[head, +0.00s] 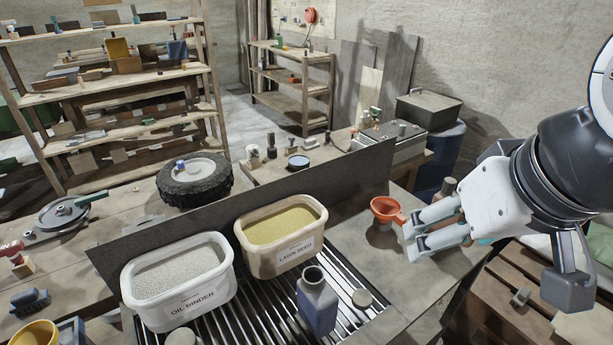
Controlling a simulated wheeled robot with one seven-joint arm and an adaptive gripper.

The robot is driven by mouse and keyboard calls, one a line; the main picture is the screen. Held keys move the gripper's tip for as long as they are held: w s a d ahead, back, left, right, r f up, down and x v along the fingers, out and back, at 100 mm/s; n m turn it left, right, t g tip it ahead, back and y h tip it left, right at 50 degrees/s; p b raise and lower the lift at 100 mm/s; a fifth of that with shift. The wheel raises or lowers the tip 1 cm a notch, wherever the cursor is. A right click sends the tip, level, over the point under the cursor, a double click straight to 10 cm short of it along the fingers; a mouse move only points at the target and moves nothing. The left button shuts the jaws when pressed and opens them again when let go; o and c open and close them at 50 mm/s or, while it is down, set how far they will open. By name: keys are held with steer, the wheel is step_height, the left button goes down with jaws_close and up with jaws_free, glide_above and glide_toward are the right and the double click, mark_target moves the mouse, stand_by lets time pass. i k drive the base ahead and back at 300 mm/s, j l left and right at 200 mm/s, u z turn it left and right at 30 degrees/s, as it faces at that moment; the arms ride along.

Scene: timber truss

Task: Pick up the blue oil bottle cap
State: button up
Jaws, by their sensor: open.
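A blue bottle (317,306) with a dark, open neck stands upright on the slatted metal grate at the front. A small blue cap-like piece (180,165) sits on the hub of the tyred wheel (194,182), further back on the left.
Two tubs, oil binder (180,307) and lawn seed (278,264), stand left of the bottle. A dark upright board (240,203) runs behind them, between the grate and the wheel. The bench between the funnel and the grate looks clear.

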mark_target(362, 299)
steer(key=k+j+z, duration=0.15)
steer(key=z, duration=0.2)
steer(key=k+j+z, duration=0.15)
steer(key=z, duration=0.25)
steer(key=k, duration=0.05)
